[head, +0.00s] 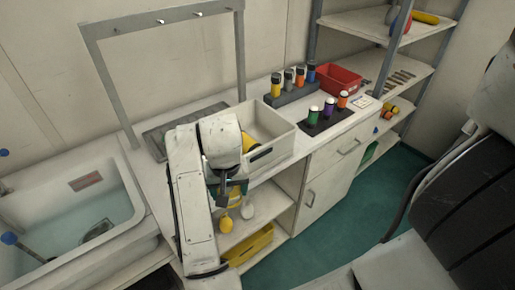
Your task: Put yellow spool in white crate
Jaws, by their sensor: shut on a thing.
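The white crate (284,147) stands on the counter, open at the top, with its left part hidden behind my arm. My gripper (230,188) is low in front of the counter edge, below the crate's front left corner. It is shut on a yellow thing, which looks like the yellow spool (237,198); the arm and jaws hide much of it. Another yellow piece with a dark part (248,143) shows beside my arm at the crate's left; I cannot tell what it is.
A rack of several capped bottles (290,92), a red bin (339,78) and a dark mat (326,123) with bottles stand right of the crate. A water-filled sink (75,215) is at left.

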